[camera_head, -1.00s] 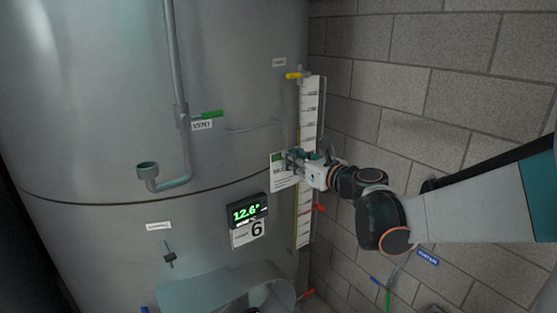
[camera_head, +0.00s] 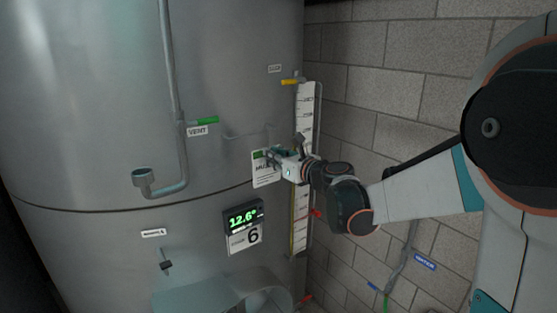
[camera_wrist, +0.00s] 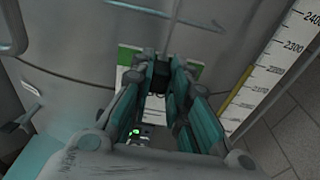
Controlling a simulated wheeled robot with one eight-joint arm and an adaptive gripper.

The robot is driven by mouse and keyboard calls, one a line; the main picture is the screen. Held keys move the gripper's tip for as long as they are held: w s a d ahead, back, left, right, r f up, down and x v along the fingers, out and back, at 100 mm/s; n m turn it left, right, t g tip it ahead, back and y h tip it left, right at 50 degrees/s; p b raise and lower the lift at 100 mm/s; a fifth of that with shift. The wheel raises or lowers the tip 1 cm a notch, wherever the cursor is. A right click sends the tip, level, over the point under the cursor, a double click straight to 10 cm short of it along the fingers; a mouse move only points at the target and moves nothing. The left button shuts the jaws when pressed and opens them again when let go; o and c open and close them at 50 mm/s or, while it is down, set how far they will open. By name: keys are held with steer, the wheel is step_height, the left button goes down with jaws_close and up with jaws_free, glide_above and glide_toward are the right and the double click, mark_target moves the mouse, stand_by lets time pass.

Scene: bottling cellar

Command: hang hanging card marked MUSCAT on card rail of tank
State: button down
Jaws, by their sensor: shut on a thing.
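My gripper (camera_head: 277,159) is shut on a white hanging card (camera_head: 266,174) with a green top band, beside the tank wall. Its lettering is partly readable in the head view and starts with "MU". The wrist view shows the card (camera_wrist: 126,57) behind my gripper (camera_wrist: 160,85), with the fingers covering its middle. The tank (camera_head: 90,110) is a large grey steel cylinder. A thin card rail (camera_head: 240,136) stands out from its wall, just above and left of the card. The card looks below the rail; I cannot tell whether they touch.
A vent pipe (camera_head: 178,100) with a green handle (camera_head: 205,121) is to the left. A display reading 12.6° (camera_head: 243,216) is below. A block wall (camera_head: 400,70) bounds the right.

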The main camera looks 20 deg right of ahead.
steer(key=shift+w+a+f+b, duration=0.4)
steer(key=shift+w+f, duration=0.1)
steer(key=shift+w, duration=0.65)
steer(key=shift+w+a+f+b, duration=0.35)
steer(key=shift+w+f, duration=0.15)
steer(key=shift+w, duration=0.65)
steer(key=shift+w+a+f+b, duration=0.4)
steer(key=shift+w+f, duration=0.1)
steer(key=shift+w, duration=0.65)
steer(key=c, duration=1.5)
jaws_free()
steer(key=shift+o, duration=0.2)
